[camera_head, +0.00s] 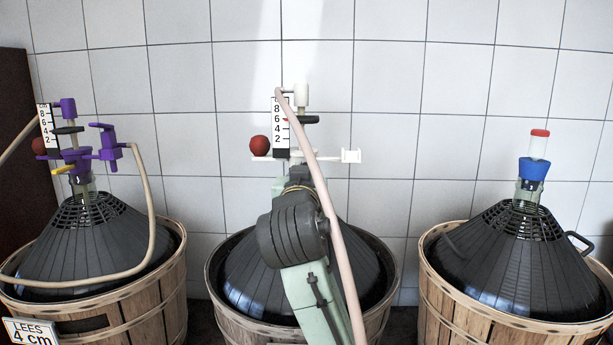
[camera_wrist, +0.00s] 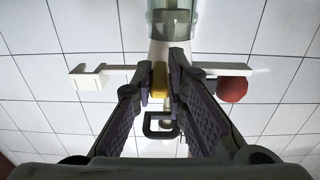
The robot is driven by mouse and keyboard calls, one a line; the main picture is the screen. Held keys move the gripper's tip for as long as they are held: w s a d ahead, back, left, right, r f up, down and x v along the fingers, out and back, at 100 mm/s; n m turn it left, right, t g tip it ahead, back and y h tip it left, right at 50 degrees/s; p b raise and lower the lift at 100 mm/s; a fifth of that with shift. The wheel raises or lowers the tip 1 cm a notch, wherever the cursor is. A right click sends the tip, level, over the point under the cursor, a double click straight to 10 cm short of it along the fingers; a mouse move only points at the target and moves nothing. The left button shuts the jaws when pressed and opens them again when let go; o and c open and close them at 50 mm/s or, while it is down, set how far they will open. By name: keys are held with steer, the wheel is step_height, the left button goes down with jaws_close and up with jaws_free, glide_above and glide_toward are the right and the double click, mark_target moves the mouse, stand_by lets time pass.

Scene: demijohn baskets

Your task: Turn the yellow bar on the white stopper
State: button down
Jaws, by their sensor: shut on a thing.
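The white stopper (camera_wrist: 157,52) shows in the wrist view, seated at a glass neck at the top of the picture. The yellow bar (camera_wrist: 159,82) lies between the fingertips of my gripper (camera_wrist: 164,80), which is shut on it. White side arms (camera_wrist: 110,69) reach out both ways from the stopper. In the head view the white fitting (camera_head: 350,156) stands over the middle demijohn (camera_head: 354,258). There my arm hides the yellow bar and most of the stopper and gripper.
A red ball (camera_head: 259,145) and a scale card (camera_head: 281,125) sit by the white fitting. A pale hose (camera_head: 330,215) hangs from its top across my arm. A purple fitting (camera_head: 108,142) stands left, a blue stopper (camera_head: 532,169) right. A tiled wall is behind.

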stand_by(0.3)
steer(key=c, duration=1.6)
jaws_free()
steer(key=s, duration=1.2)
steer(key=shift+a, duration=0.1)
